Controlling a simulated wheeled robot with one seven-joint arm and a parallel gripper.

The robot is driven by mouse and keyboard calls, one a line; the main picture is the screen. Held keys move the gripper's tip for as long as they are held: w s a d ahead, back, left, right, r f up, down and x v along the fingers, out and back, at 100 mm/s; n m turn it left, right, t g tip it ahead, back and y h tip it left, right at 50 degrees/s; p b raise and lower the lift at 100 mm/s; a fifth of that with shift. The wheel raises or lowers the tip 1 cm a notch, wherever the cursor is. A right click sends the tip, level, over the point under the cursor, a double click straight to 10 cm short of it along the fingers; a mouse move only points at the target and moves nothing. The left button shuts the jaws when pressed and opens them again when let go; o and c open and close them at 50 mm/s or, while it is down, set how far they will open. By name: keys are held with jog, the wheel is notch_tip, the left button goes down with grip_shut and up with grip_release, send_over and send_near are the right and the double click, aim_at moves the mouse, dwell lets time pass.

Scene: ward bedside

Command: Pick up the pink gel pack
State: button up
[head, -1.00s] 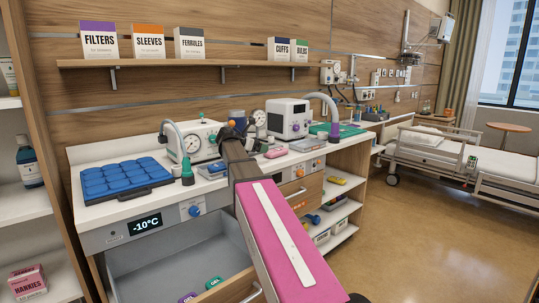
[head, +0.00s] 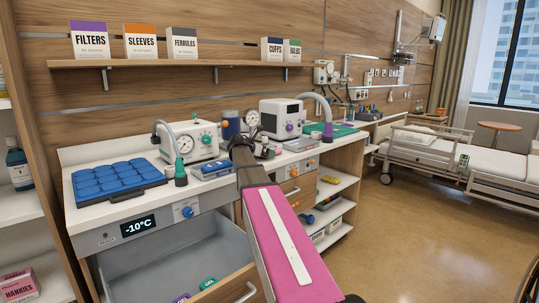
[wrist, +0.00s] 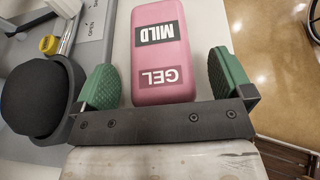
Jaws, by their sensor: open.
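My gripper (wrist: 165,62) is open, with one green finger on each side of the pack's near end. Counter shows between the pack and both fingers, so neither seems to touch it. The height of the fingers over the counter is hard to tell. In the head view my gripper and arm cover most of the pack.
A black round object (wrist: 38,98) stands close left of my gripper. A blue cell tray (head: 118,182) and a device with a dial (head: 190,142) are on the counter (head: 85,217). A grey drawer (head: 175,262) below is open, with GEL-marked packs inside.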

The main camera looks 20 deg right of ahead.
jog(key=shift+w+d+f, duration=0.15)
jog(key=shift+d, duration=0.05)
jog(key=c, duration=1.1)
